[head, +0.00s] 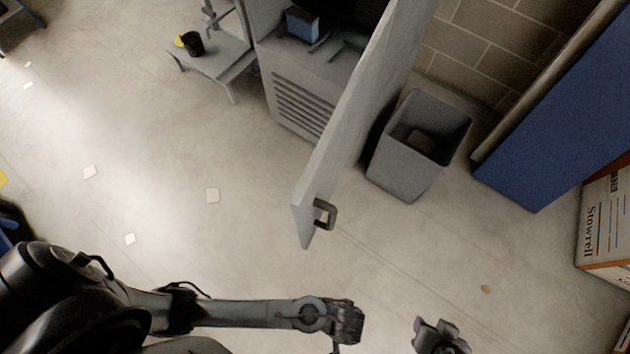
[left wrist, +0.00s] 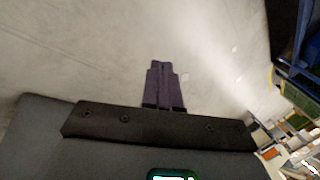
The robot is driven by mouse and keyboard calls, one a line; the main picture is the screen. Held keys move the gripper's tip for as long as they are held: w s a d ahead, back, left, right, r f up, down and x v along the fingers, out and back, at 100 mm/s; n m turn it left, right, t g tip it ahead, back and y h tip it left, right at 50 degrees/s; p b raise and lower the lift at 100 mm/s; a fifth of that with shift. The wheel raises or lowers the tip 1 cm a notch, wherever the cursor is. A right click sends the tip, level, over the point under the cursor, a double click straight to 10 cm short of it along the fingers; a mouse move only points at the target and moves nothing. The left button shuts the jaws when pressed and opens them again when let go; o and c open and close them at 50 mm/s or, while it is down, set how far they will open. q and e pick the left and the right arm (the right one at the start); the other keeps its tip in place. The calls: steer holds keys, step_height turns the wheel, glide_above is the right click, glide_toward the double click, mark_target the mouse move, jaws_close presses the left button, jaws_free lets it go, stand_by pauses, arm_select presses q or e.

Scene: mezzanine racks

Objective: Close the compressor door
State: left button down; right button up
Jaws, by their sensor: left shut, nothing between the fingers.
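The compressor door (head: 345,120) is a tall pale grey panel, swung well open from the grey compressor cabinet (head: 300,105). Its dark bracket handle (head: 325,214) is near the door's low free end. My left arm reaches in below the door in the head view, apart from it. In the left wrist view my left gripper (left wrist: 163,85) is shut and empty, with dark purplish fingers over bare floor. A dark gripper-like part shows at the bottom edge of the head view, right of the left arm; it is cut off, and I cannot tell its jaw state.
A grey bin (head: 415,145) stands just right of the door. A blue panel (head: 550,120) and a Stowrell carton (head: 605,225) are at the right. A low grey table (head: 215,60) with a black cup (head: 193,43) is upper left. The floor left of the door is mostly clear, with scattered paper squares.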

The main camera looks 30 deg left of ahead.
arm_select(q)
steer(key=w+r+m+t+y+p, duration=0.15)
steer(key=w+r+p, duration=0.25)
steer(key=r+p, duration=0.55)
steer(key=w+r+m+t+p, duration=0.15)
steer(key=w+r+p, duration=0.25)
steer(key=r+p, duration=0.5)
steer(key=w+r+t+y+p, duration=0.15)
steer(key=w+r+p, duration=0.25)
steer(key=r+p, duration=0.5)
steer(key=b, duration=0.6)
glide_toward(309, 227)
step_height(309, 227, down, 4)
steer(key=a, duration=0.2)
steer(key=shift+w+a+t+h, duration=0.3)
steer(key=shift+w+a+t, duration=0.15)
steer(key=shift+a, duration=0.1)
